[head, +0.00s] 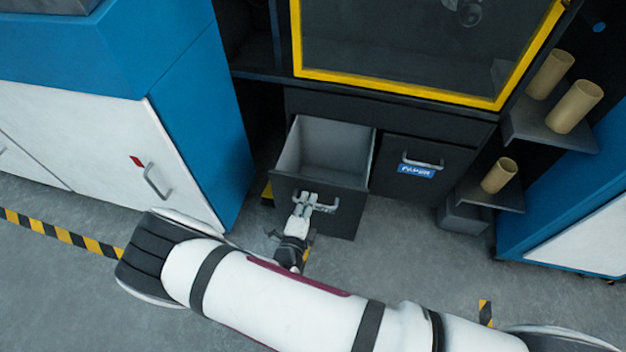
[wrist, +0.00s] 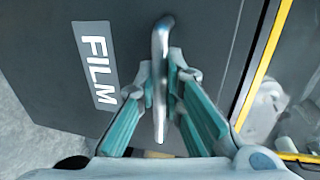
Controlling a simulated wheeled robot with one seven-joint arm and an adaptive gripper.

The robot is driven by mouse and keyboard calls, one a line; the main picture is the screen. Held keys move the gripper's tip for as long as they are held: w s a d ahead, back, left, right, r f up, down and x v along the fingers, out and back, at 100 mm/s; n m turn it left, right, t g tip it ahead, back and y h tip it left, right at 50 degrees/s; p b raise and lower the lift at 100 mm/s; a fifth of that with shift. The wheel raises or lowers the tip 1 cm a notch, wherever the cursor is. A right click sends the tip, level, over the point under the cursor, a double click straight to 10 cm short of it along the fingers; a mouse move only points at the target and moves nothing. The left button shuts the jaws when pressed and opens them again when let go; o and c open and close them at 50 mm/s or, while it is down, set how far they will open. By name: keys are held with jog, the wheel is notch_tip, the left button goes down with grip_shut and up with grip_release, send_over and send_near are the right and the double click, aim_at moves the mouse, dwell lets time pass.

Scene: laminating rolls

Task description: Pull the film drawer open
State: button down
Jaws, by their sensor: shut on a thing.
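The film drawer (head: 321,209) is a dark grey drawer under the yellow-framed machine. In the head view it stands pulled out, and its light grey, empty-looking inside shows. Its front fills much of the wrist view, with a grey label reading FILM (wrist: 95,66). My gripper (head: 305,200) is at the drawer front, shut on the metal bar handle (wrist: 160,85). In the wrist view the handle runs between the two teal-padded fingers of my gripper (wrist: 160,95). My gripper hides part of the handle and label in the head view.
A shut paper drawer (head: 424,181) with its own handle is to the right. A blue and white cabinet (head: 205,110) stands close on the left. Cardboard tubes (head: 573,107) stand on shelves at the right. Grey floor (head: 400,260) lies open in front.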

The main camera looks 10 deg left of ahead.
jog(key=shift+f+v, duration=0.25)
jog(key=shift+v, duration=0.9)
jog(key=shift+s, duration=0.1)
jog(key=c, duration=1.7)
grip_release()
jog(key=v, duration=0.7)
jog(key=shift+s, duration=0.2)
